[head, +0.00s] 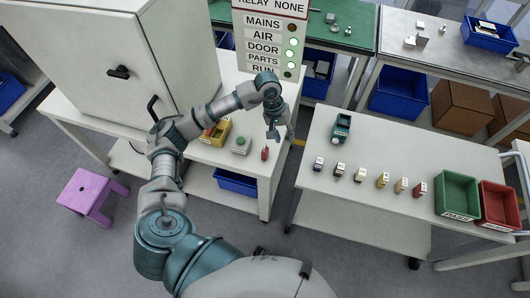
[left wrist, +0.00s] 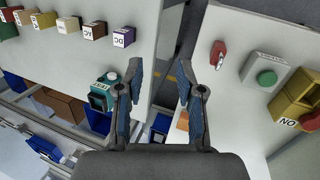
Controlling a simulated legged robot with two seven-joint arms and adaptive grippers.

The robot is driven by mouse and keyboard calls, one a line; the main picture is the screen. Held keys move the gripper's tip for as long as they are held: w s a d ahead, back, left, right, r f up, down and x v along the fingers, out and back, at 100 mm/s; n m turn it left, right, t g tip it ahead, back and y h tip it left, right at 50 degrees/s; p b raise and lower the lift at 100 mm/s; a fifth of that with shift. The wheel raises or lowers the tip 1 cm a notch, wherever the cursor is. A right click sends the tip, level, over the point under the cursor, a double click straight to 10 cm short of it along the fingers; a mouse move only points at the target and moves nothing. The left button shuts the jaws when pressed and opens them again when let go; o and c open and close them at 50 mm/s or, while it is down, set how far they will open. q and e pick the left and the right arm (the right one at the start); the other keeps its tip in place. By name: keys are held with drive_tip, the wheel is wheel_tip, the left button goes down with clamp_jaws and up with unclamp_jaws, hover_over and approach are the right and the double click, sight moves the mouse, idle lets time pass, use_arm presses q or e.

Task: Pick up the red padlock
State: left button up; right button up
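The red padlock (head: 264,153) is on the white table on the left, near its right edge, beside a grey box with a green button (head: 240,145). In the left wrist view the padlock (left wrist: 217,54) lies to the right of the fingers. My left gripper (head: 280,134) hangs above the right edge of that table, a little above and right of the padlock in the picture. In the left wrist view my left gripper (left wrist: 160,75) has its fingers wide apart, with nothing between them. My right gripper is in neither view.
A yellow box (head: 216,132) stands left of the button box. A large white cabinet (head: 110,50) is behind. A gap separates this table from the right table (head: 370,205), which holds several small labelled blocks, a teal device (head: 341,127), and green (head: 457,195) and red (head: 498,207) bins.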

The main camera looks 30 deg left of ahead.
sight(265, 145)
use_arm(q)
drive_tip(key=a+r+m+y, duration=0.15)
drive_tip(key=a+y, duration=0.25)
drive_tip(key=a, duration=0.5)
drive_tip(key=f, duration=0.3)
drive_tip(key=f+p, duration=0.1)
drive_tip(key=f, duration=0.3)
drive_tip(key=d+f, duration=0.1)
drive_tip(key=f, duration=0.2)
drive_tip(key=shift+w+f, duration=0.1)
drive_tip(key=shift+f, duration=0.25)
drive_tip(key=shift+n, duration=0.25)
drive_tip(key=f, duration=0.1)
drive_tip(key=f+p, duration=0.1)
drive_tip(key=f, duration=0.3)
drive_tip(key=shift+w+p, duration=0.35)
drive_tip(key=shift+w, duration=0.05)
drive_tip(key=shift+f, duration=0.4)
clamp_jaws()
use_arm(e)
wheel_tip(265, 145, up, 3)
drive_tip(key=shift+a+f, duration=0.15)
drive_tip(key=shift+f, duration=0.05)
